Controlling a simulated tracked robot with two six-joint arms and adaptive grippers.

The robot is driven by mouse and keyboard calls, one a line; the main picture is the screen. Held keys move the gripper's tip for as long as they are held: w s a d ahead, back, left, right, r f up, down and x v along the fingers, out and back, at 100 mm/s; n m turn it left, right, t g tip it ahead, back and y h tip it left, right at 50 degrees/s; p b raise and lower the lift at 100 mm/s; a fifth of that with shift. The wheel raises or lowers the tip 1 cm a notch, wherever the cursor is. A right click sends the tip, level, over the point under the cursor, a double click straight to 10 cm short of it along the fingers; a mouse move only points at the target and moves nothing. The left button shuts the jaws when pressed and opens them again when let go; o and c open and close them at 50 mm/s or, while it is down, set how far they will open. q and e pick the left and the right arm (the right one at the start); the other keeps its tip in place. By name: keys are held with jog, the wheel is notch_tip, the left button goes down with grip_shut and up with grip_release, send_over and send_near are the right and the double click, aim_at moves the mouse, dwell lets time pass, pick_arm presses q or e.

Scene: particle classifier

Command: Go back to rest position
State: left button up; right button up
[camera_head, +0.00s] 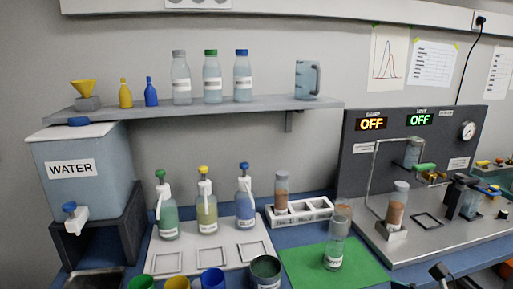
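My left gripper is not in view. Dark parts at the bottom right edge (440,273) may be the tip of my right gripper. They are cut off by the frame, so I cannot tell whether it is open or shut. Nothing is seen held there. Another brown-filled bottle (282,192) stands in the white rack (305,214). A third brown-filled bottle (397,207) stands on the classifier machine (362,206). Both of its displays read OFF.
Green, yellow and blue pump bottles (205,215) stand on a white tray (195,272). Several cups (212,279) line the front edge. A water tank (75,178) stands at left. The shelf (270,107) holds bottles and a jug (307,80).

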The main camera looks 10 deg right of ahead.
jog(key=s+a+f+n+g+y+p, duration=0.1)
jog(key=s+a+f+n+g+y, duration=0.15)
jog(key=a+f, duration=0.35)
jog(key=s+a+f+n+g+y+p, duration=0.1)
jog(key=a+f+n+g, duration=0.2)
jog(key=a, duration=0.5)
jog(key=s+a+f+n+g+y+p, duration=0.1)
jog(key=a+f+g, duration=0.3)
jog(key=a+f, duration=0.15)
jog(key=s+a+f+n+g+h+p, duration=0.1)
jog(key=s+a+f+n+g+h, duration=0.2)
jog(key=s+f+n, duration=0.45)
jog(key=s+a+f+n+g+h+p, duration=0.1)
jog(key=s+a+f+n+g+h, duration=0.15)
jog(key=s+f+n, duration=0.45)
jog(key=w+n+t, duration=0.1)
jog(key=n, duration=0.2)
jog(key=w+n+t, duration=0.1)
jog(key=w+n, duration=0.1)
jog(key=w+d+f+n+t, duration=0.1)
jog(key=w+n, duration=0.1)
jog(key=n, duration=0.1)
jog(key=shift+f+n+h, duration=0.1)
jog(key=shift+n+h, duration=0.2)
